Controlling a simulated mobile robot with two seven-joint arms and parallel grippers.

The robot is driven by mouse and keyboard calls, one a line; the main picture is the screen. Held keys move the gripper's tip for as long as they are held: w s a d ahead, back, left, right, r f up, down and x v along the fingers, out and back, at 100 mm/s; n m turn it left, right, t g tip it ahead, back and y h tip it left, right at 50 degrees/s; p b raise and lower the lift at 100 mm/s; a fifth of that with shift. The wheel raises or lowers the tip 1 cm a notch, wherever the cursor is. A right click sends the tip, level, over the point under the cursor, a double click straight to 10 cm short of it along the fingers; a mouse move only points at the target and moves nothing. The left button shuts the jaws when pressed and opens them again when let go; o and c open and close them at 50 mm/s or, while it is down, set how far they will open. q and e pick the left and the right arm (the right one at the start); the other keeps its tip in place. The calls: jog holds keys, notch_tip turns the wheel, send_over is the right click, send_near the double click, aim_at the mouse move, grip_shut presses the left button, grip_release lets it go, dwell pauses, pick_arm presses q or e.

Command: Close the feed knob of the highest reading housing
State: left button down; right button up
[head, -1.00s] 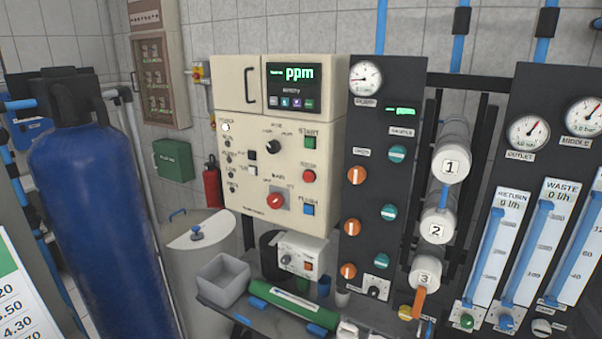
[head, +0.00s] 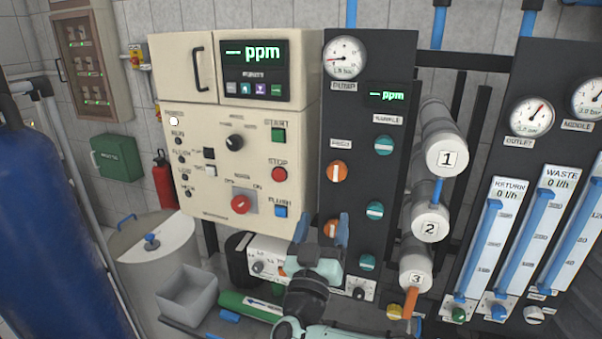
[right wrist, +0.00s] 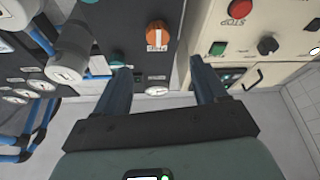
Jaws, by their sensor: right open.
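The dark panel holds a left column of orange feed knobs. The top one (head: 336,171) shows a vertical white bar; it also shows in the right wrist view (right wrist: 156,35). The second (head: 331,225) shows partly between my right fingers, and the lowest is hidden behind my right gripper. Teal sample knobs (head: 383,145) form the right column. White housings 1 (head: 447,152), 2 (head: 430,228) and 3 (head: 415,278) stand beside the panel. The panel display (head: 387,96) shows dashes and ppm. My right gripper (head: 322,231) is open and empty, its fingers pointing up, in front of the lower panel.
A cream control cabinet (head: 215,195) with buttons and a red switch stands left of the panel. Below are a grey bin (head: 187,298) and a green cylinder (head: 245,305) on a shelf. Flow meters (head: 480,250) stand at the right. A blue tank (head: 50,220) fills the left side.

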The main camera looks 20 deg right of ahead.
aim_at(336, 173)
jog(key=p+x, duration=0.5)
jog(key=x, duration=0.7)
jog(key=shift+d+r, duration=0.25)
jog(key=shift+w+d, duration=0.15)
jog(key=shift+w, duration=0.15)
pick_arm(q)
jog(key=w+r, duration=0.5)
jog(key=r, duration=0.1)
jog(key=shift+r+t, duration=0.3)
jog(key=shift+r, duration=0.05)
pick_arm(e)
jog(key=shift+s, duration=0.1)
jog(key=c, duration=1.1)
